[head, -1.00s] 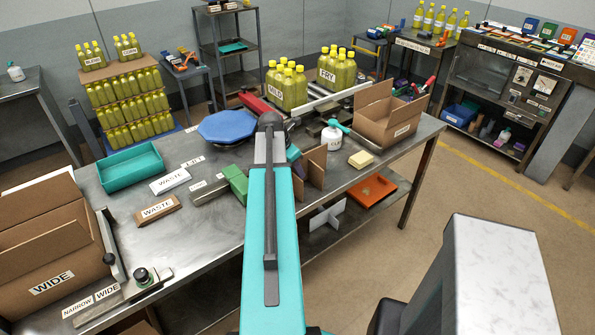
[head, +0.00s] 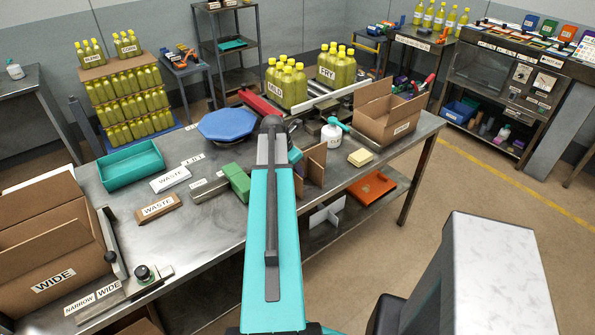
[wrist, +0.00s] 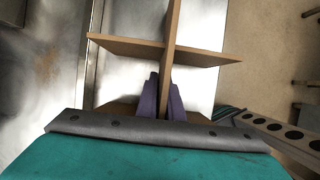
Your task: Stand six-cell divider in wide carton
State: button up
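The six-cell divider (wrist: 206,53) is made of brown crossed panels. In the wrist view its long panel runs away from me between the two purple fingers of my gripper (wrist: 163,82), which sit against both faces. Another cross panel seems partly hidden behind the fingers. In the head view the divider (head: 315,160) stands upright at the table's right part, just right of my arm, which hides the fingers. The wide carton (head: 60,255), brown with open flaps and a WIDE label, stands at the table's left end, far from my gripper.
A white bottle (head: 331,133), yellow block (head: 361,157) and another open carton (head: 390,112) stand right.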

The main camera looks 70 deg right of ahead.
jog(key=shift+r, duration=0.2)
grip_shut()
jog(key=shift+r+b, duration=0.8)
jog(key=shift+r, duration=0.55)
jog(key=shift+s+r, duration=0.15)
jog(key=shift+r, duration=0.05)
jog(key=s+a+b, duration=0.2)
jog(key=s+a, duration=0.1)
jog(key=s, duration=0.4)
jog(key=s+a+r+b, duration=0.1)
jog(key=s+a+b, duration=0.1)
jog(key=s, duration=0.5)
jog(key=shift+s+a+r, duration=0.3)
jog(key=shift+a, duration=0.2)
